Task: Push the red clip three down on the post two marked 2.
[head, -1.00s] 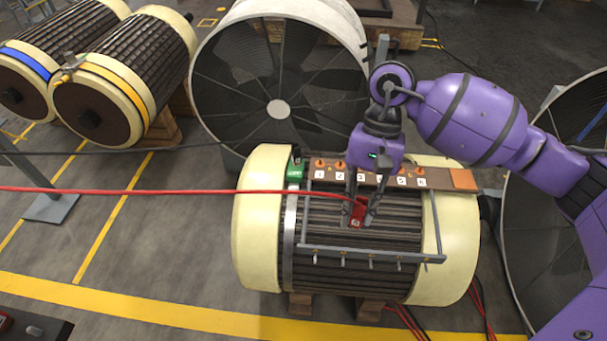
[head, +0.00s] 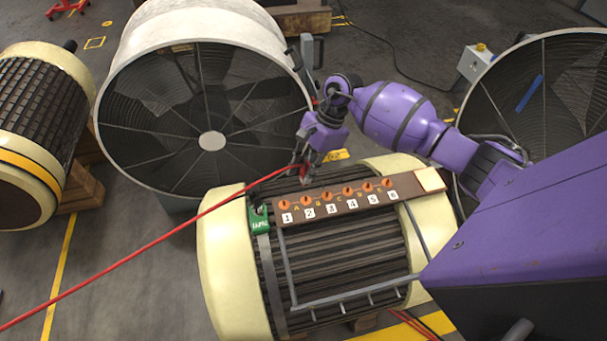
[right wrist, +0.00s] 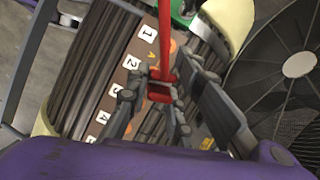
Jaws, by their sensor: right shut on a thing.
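The red clip (head: 304,172) is between the fingers of my right gripper (head: 307,176), which is shut on it, and a red cable (head: 150,252) leads off from it to the lower left. In the right wrist view the red clip (right wrist: 160,92) is near the middle, between the fingers. The post marked 2 (head: 306,200) is an orange post on the brown numbered strip (head: 349,200); its label 2 (right wrist: 133,63) shows in the right wrist view. The gripper and clip are at the far side of the strip, near post 2, and look apart from it. My left gripper is out of view.
The strip lies across a ribbed rotor (head: 350,255) with cream ends. A green tag (head: 260,220) is at its left end, beside post 1. A grey rail with pegs (head: 350,294) is in front. A large fan (head: 210,140) stands behind; another rotor (head: 40,130) is at left.

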